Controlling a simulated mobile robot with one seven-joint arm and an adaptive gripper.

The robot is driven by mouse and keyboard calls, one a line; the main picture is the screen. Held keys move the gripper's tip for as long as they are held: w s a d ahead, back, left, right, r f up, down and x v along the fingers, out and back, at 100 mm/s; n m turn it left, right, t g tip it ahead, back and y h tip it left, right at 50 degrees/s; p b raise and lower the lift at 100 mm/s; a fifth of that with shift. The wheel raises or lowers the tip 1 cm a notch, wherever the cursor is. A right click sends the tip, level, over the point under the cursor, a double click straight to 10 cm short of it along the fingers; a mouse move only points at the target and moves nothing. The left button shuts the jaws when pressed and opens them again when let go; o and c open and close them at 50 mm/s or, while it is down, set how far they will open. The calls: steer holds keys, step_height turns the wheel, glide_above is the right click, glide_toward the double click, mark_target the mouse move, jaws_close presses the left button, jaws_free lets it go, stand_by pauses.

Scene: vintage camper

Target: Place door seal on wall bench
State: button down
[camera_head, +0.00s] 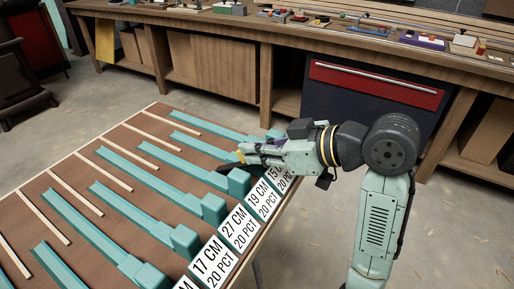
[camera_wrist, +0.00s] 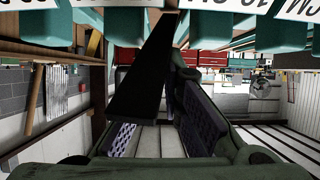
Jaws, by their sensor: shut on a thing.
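My gripper (camera_head: 243,154) reaches left over the work table (camera_head: 135,108), above the ends of the teal rails. It is shut on a dark, flat, tapering strip, which I take to be the door seal (camera_head: 224,168). In the wrist view the door seal (camera_wrist: 143,80) is a black wedge shape between the finger pads of my gripper (camera_wrist: 168,92). The fingers hide part of it, and I cannot tell whether it touches the table. The wall bench (camera_head: 225,66) is the long wooden bench along the back, with tools and small parts on its top.
Teal rails (camera_head: 127,171) and wooden strips lie in rows on the table, with size labels (camera_head: 240,229) along its near edge. A dark drawer cabinet with a red drawer (camera_head: 375,85) stands under the bench. Concrete floor (camera_head: 450,230) is open at right.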

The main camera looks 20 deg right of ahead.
steer(key=shift+f, duration=0.2)
steer(key=c, duration=1.7)
jaws_free()
